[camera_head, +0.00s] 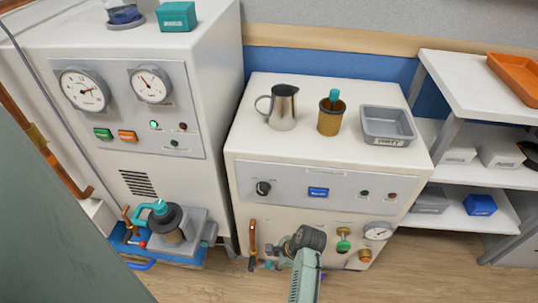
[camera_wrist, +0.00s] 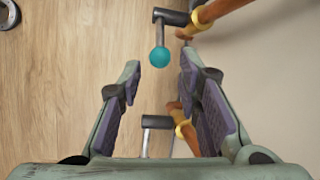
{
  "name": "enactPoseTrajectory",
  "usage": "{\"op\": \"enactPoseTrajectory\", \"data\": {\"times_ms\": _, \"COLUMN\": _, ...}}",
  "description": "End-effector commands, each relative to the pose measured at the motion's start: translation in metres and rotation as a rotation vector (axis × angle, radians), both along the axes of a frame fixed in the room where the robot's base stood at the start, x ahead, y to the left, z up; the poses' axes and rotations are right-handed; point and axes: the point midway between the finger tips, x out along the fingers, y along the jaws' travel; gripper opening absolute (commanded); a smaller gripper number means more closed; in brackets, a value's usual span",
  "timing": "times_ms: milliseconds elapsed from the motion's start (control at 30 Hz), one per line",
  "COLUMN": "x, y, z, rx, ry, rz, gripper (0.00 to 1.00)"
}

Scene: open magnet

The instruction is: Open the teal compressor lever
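A lever with a teal ball knob (camera_wrist: 160,57) on a thin grey rod shows in the wrist view. Its rod hangs from a dark valve body (camera_wrist: 172,17) joined to a copper pipe (camera_wrist: 215,12). My gripper (camera_wrist: 160,63) is open, with one finger on each side of the knob in the picture. I see no contact, and the depth between fingers and knob is unclear. In the head view my gripper (camera_head: 281,258) is low at the front of the middle cabinet, beside its copper pipe (camera_head: 253,238). The lever is small and partly hidden there.
A second dark fitting with a grey rod (camera_wrist: 157,122) lies between the fingers, nearer the palm. The middle cabinet (camera_head: 300,215) has a green knob (camera_head: 343,246) and a gauge (camera_head: 378,231). A pump with a teal handle (camera_head: 158,207) stands left. Wooden floor (camera_head: 228,280) is clear.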

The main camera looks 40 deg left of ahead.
Motion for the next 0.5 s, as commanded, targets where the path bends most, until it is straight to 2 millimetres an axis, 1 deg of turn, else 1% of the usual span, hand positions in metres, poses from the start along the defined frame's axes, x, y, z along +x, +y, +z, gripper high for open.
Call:
{"op": "enactPoseTrajectory", "data": {"times_ms": 33, "x": -0.002, "y": 0.003, "z": -0.009, "rx": -0.002, "ry": 0.002, "rz": 0.002, "gripper": 0.31}}
{"op": "enactPoseTrajectory", "data": {"times_ms": 300, "x": -0.008, "y": 0.023, "z": -0.056, "rx": -0.002, "ry": 0.0, "rz": 0.003, "gripper": 0.31}}
{"op": "enactPoseTrajectory", "data": {"times_ms": 400, "x": -0.009, "y": 0.029, "z": -0.069, "rx": -0.001, "ry": -0.002, "rz": 0.002, "gripper": 0.31}}
{"op": "enactPoseTrajectory", "data": {"times_ms": 500, "x": -0.01, "y": 0.033, "z": -0.078, "rx": -0.001, "ry": -0.003, "rz": 0.002, "gripper": 0.31}}
